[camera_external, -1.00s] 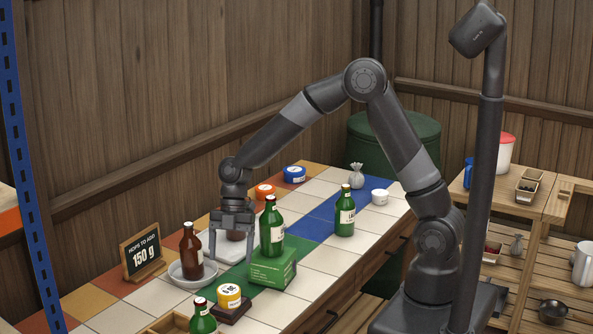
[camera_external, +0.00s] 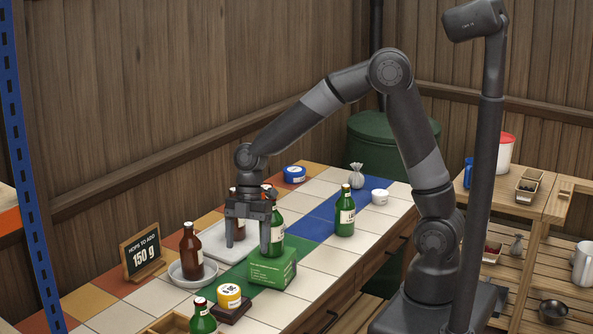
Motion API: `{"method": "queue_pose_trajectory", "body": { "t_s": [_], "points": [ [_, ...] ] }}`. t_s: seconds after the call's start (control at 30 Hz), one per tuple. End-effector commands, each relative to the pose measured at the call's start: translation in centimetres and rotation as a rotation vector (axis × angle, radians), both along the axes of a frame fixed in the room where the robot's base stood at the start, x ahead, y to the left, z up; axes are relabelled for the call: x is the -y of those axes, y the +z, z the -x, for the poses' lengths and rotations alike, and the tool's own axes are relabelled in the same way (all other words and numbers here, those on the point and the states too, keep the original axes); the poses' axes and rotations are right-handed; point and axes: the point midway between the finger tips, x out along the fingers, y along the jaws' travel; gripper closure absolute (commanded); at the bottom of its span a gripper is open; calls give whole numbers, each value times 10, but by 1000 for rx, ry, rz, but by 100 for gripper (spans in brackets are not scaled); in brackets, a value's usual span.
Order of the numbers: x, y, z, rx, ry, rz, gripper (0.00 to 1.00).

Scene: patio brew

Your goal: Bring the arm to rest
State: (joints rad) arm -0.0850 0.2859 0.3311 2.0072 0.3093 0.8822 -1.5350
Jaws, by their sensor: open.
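My gripper (camera_external: 248,246) points down over the tiled counter (camera_external: 316,262), jaws open. A brown bottle (camera_external: 239,232) shows between and behind its fingers, standing on a white tray or plate (camera_external: 208,239); I cannot tell whether the fingers touch it. A green bottle (camera_external: 278,238) stands on a green box (camera_external: 272,268) just right of the gripper, partly hidden by it. My arm is bent, reaching left from its base at the right.
Another brown bottle (camera_external: 191,255) stands in a white bowl (camera_external: 176,272) beside a chalkboard sign (camera_external: 142,252). A yellow tin (camera_external: 229,295) and green bottle (camera_external: 202,319) are in front.

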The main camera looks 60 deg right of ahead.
Motion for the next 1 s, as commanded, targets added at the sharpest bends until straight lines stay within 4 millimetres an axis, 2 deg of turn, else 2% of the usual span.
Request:
{"method": "queue_pose_trajectory", "body": {
  "t_s": [0.03, 0.2, 0.5, 0.7, 1.0],
  "points": [
    [13, 13, 2, 15, -62, 21, 22],
    [53, 48, 18, 53, -302, 87, 22],
    [121, 101, 58, 120, -750, 130, 22],
    [163, 128, 94, 161, -1064, 107, 22],
    [214, 150, 152, 193, -1516, -5, 22]
  ]
}}
